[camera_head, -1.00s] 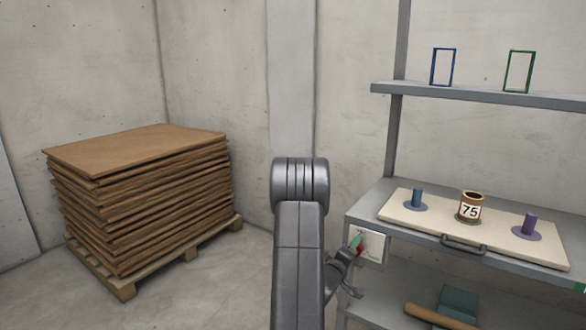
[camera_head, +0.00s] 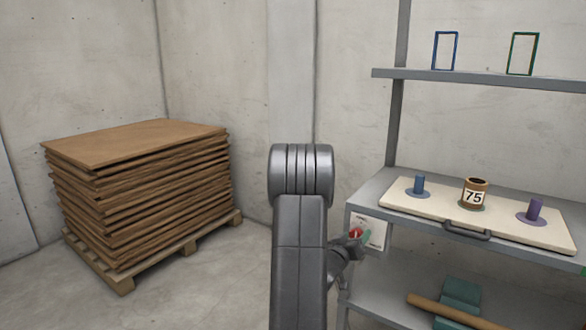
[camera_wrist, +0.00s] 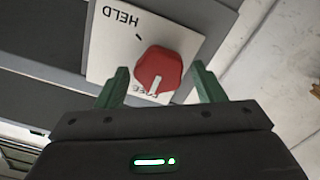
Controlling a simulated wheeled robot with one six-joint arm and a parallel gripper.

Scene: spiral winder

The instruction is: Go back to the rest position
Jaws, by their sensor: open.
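My gripper (camera_wrist: 160,88) is open in the wrist view, with its two green fingers on either side of the lower part of a red knob (camera_wrist: 158,70). The knob sits on a white plate (camera_wrist: 112,45) marked HELD, with a second label partly hidden below the knob. The white mark on the knob points toward that lower label. I cannot tell whether the fingers touch the knob. In the head view the plate (camera_head: 376,229) is on the front left corner of the shelf unit, and my gripper (camera_head: 362,237) is in front of it, mostly behind my arm.
A shelf unit (camera_head: 366,190) at right bears a cream board (camera_head: 405,200) with a blue peg (camera_head: 419,184), a brown cup marked 75 (camera_head: 474,195) and a purple peg (camera_head: 534,210). Two frames stand above. A roll lies below. Stacked brown sheets (camera_head: 140,200) stand on a pallet at left.

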